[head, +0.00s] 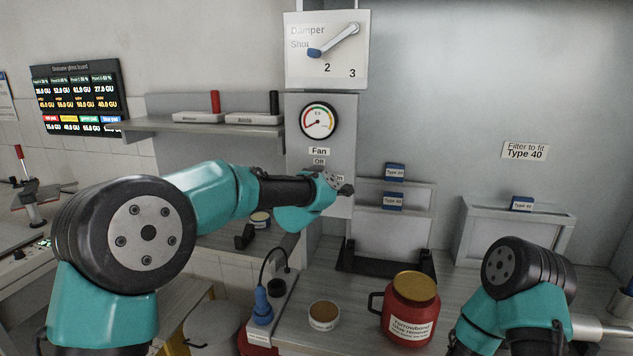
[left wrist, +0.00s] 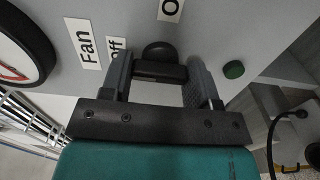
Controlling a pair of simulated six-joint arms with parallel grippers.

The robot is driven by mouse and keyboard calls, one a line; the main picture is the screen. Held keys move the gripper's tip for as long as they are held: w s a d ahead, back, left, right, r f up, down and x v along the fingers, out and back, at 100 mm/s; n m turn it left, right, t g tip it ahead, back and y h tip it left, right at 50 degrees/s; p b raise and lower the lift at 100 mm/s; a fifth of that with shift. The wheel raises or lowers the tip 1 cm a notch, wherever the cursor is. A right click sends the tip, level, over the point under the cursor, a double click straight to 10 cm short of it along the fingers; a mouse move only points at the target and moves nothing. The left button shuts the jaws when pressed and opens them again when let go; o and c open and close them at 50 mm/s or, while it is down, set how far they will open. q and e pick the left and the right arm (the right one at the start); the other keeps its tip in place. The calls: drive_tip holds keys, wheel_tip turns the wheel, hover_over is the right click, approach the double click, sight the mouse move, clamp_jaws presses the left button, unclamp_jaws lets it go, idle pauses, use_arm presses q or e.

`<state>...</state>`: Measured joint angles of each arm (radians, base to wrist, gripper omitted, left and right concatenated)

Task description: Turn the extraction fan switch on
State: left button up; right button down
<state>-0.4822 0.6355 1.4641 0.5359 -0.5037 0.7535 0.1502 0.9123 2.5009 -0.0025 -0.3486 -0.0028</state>
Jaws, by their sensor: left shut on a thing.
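The fan switch is a dark rounded knob with a bar (left wrist: 160,72) on the grey panel (head: 340,110). In the left wrist view the bar lies between the two fingers of my left gripper (left wrist: 160,62), which is shut on it. The "Off" label (left wrist: 116,49) is partly covered by a finger, and the "On" label (left wrist: 171,9) is cut by the top edge. In the head view my left gripper (head: 337,188) is at the panel below the "Fan" label (head: 319,151) and hides the switch. Which label the switch points to cannot be told. My right gripper is out of view.
A round gauge (head: 319,121) and a damper dial (head: 327,50) sit above the switch. A green button (left wrist: 233,70) is beside it.

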use_arm(q)
drive_tip(key=shift+m, duration=0.3)
drive_tip(key=m, duration=1.7)
idle(0.5)
drive_tip(key=o, duration=0.9)
drive_tip(key=shift+s, duration=0.15)
